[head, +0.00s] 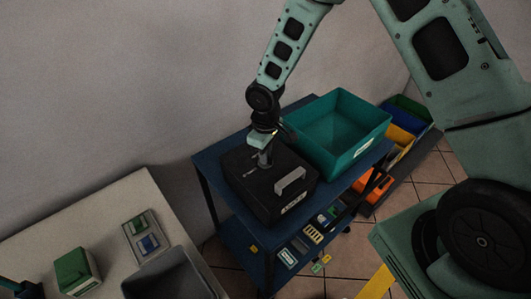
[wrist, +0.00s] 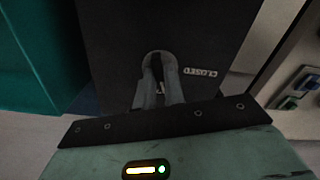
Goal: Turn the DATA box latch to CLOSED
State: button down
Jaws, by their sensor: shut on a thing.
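The DATA box is a black box (head: 248,190) on the blue cart's top shelf, with a light grey handle (head: 290,181) and a white label on its front. In the wrist view its dark lid (wrist: 115,45) fills the middle, with the word CLOSED printed at the right of the fingers. My gripper (head: 265,160) points down onto the lid. In the wrist view my gripper (wrist: 159,75) is shut on the latch, which is mostly hidden between the fingers. I cannot tell which way the latch points.
A teal bin (head: 345,130) stands right beside the black box on the blue cart (head: 205,160). A pale table (head: 120,205) at the left holds a green box (head: 75,270) and a grey tray. Coloured bins (head: 405,125) stand at the right.

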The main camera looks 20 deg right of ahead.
jog(key=n, duration=0.3)
jog(key=shift+r+n, duration=0.1)
jog(key=shift+n, duration=0.2)
jog(key=n+p, duration=0.1)
jog(key=n, duration=0.2)
jog(key=shift+n, duration=0.3)
jog(key=n+p, duration=0.1)
jog(key=n, duration=0.5)
jog(key=shift+p, duration=0.4)
jog(key=shift+n, duration=0.4)
jog(key=c, duration=1.5)
grip_release()
notch_tip(320, 180, up, 17)
jog(key=shift+r+b, duration=0.15)
jog(key=shift+b, duration=0.75)
